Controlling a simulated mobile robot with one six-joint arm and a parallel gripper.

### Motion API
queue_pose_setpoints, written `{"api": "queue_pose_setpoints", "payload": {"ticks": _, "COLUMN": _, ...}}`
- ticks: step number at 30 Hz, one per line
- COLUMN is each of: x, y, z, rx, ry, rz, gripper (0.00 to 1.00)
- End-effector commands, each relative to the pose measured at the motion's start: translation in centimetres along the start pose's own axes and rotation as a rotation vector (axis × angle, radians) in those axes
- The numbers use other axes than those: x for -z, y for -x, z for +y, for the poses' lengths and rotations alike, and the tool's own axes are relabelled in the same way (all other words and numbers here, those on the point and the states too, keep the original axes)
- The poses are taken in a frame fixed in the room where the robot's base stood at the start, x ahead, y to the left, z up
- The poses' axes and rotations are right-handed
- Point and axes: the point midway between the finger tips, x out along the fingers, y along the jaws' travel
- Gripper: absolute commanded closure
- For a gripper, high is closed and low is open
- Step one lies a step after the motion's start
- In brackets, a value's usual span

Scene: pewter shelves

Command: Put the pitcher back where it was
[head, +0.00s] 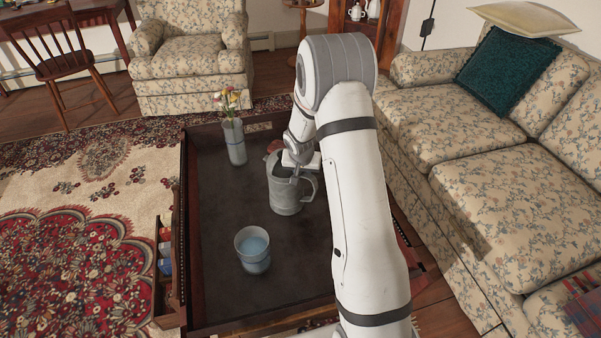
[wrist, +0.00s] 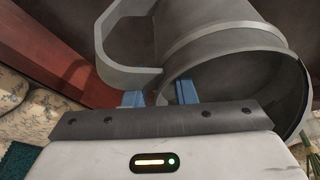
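The grey metal pitcher (head: 287,190) is upright over the dark tabletop (head: 220,205), its handle toward the right. I cannot tell whether its base touches the table. My gripper (head: 298,165) is at the pitcher's top, by the rim and handle. In the wrist view the pitcher (wrist: 215,45) fills the upper part, with its open mouth at the right and its handle at the upper left. The two blue fingertips of my gripper (wrist: 160,95) sit on either side of where the handle meets the rim, shut on it. The handle partly hides the left fingertip.
A glass cup with blue contents (head: 252,250) stands in front of the pitcher on the table. A vase of flowers (head: 234,140) stands behind and left. A reddish object (head: 274,146) is partly hidden behind the pitcher. The table's left side is clear. A floral sofa (head: 500,190) stands right.

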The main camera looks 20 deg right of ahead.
Motion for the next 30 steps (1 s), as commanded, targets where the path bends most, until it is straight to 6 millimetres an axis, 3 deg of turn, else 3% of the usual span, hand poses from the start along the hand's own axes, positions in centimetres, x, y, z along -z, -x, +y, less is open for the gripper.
{"api": "queue_pose_setpoints", "payload": {"ticks": 8, "x": 0.2, "y": 1.0, "z": 0.0, "rx": 0.001, "ry": 0.0, "rz": 0.002, "gripper": 0.76}}
{"api": "queue_pose_setpoints", "payload": {"ticks": 21, "x": 0.2, "y": 10.0, "z": 0.0, "rx": 0.001, "ry": 0.0, "rz": 0.002, "gripper": 0.76}}
{"api": "queue_pose_setpoints", "payload": {"ticks": 30, "x": -0.2, "y": 13.2, "z": 0.2, "rx": -0.002, "ry": 0.008, "rz": -0.002, "gripper": 0.76}}
